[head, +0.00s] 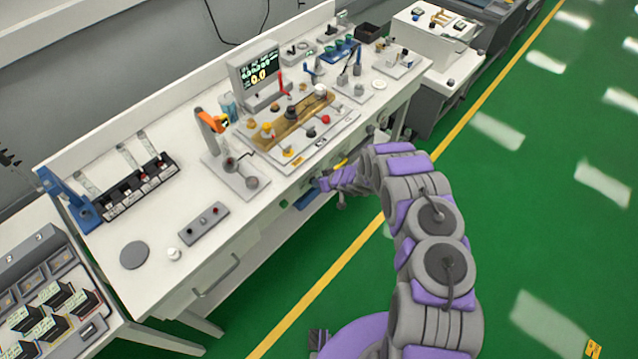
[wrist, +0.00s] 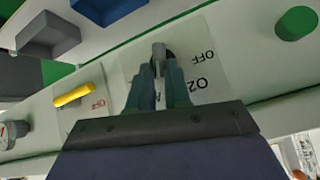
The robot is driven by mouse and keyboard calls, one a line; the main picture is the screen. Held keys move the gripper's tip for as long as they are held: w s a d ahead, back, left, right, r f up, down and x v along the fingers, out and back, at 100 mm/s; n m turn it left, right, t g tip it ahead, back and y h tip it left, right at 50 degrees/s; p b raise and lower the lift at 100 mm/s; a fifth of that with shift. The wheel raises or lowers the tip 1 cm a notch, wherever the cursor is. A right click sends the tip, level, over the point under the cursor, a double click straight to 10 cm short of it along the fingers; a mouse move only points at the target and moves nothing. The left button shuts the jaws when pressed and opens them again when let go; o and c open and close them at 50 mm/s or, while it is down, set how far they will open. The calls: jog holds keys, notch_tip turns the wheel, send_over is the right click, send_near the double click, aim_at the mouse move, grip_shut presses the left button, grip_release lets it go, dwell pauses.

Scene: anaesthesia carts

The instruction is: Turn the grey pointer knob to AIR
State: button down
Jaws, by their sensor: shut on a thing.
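The grey pointer knob (wrist: 158,53) shows in the wrist view between the fingertips of my gripper (wrist: 157,78). My fingers are shut on it, one on each side. The pale plate (wrist: 213,85) behind it carries "OFF" and "O2", which appear turned over in the picture. Another label beside "O2" is mostly hidden by a finger, so I cannot read it or tell exactly where the knob points. In the head view my gripper (head: 324,184) is at the front face of the white cart (head: 262,222), and the knob is hidden there.
In the wrist view a yellow handle (wrist: 74,95) is left of the knob and a green round knob (wrist: 297,23) is at the right. A gauge (wrist: 12,131) sits at the left edge. Green floor (head: 520,200) is open at right.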

jog(key=shift+w+d+f+m+g+y+b, duration=0.2)
jog(key=shift+m+g+y+b, duration=0.25)
jog(key=shift+b, duration=0.55)
jog(key=shift+w+d+f+m+g+y+b, duration=0.1)
jog(key=shift+f+m+g+y+b, duration=0.15)
jog(key=shift+g+y+b, duration=0.55)
jog(key=shift+w+d+f+m+g+y+b, duration=0.15)
jog(key=shift+m+g+b, duration=0.25)
jog(key=shift+b, duration=0.85)
jog(key=shift+s, duration=0.15)
jog(key=c, duration=1.1)
grip_release()
jog(key=shift+a+f+g, duration=0.1)
jog(key=shift+g, duration=0.15)
jog(key=p+v, duration=0.2)
jog(key=v, duration=1.5)
jog(key=shift+f, duration=0.2)
